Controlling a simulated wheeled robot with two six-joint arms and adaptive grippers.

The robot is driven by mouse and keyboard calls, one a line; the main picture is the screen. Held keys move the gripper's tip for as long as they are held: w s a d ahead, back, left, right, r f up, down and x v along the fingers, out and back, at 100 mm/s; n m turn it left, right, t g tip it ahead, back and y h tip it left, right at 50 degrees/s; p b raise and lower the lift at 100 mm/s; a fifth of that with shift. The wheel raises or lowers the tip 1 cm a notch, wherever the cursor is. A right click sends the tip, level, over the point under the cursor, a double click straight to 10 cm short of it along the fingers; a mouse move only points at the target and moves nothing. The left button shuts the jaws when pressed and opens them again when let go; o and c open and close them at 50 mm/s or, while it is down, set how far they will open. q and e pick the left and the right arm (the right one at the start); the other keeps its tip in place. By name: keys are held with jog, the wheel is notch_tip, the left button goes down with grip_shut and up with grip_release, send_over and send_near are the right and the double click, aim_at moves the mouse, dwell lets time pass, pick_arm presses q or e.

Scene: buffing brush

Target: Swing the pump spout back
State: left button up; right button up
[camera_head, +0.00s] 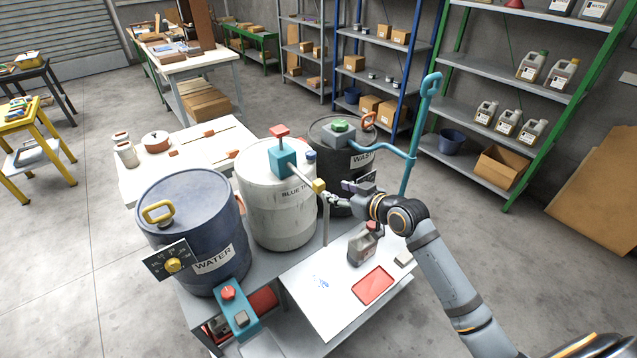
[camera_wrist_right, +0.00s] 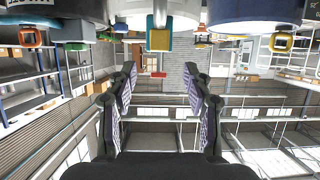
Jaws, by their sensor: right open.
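The pump is a teal block (camera_head: 283,158) with a red handle on top, standing on the white barrel (camera_head: 275,215) labelled BLUE. Its spout (camera_head: 304,179) is a pale pipe pointing right and toward me, ending in a yellow tip (camera_head: 318,186). In the right wrist view, which looks upside down, the yellow tip (camera_wrist_right: 159,41) is at the top centre, beyond the fingers. My right gripper (camera_head: 341,193) is close to the right of the tip, open, with nothing between its fingers (camera_wrist_right: 164,92). Contact with the spout is not visible. My left gripper is out of view.
A dark blue WATER barrel (camera_head: 190,215) stands left and a dark WASTE barrel (camera_head: 345,143) behind right. A teal pole (camera_head: 412,140) rises behind my right gripper. A grey jug (camera_head: 362,246) and red tray (camera_head: 374,286) are on the white surface below.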

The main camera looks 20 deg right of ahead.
aim_at(322, 185)
jog(key=p+x, duration=0.1)
jog(key=x, duration=0.9)
jog(key=shift+w, duration=0.15)
jog(key=shift+c, duration=0.3)
grip_shut()
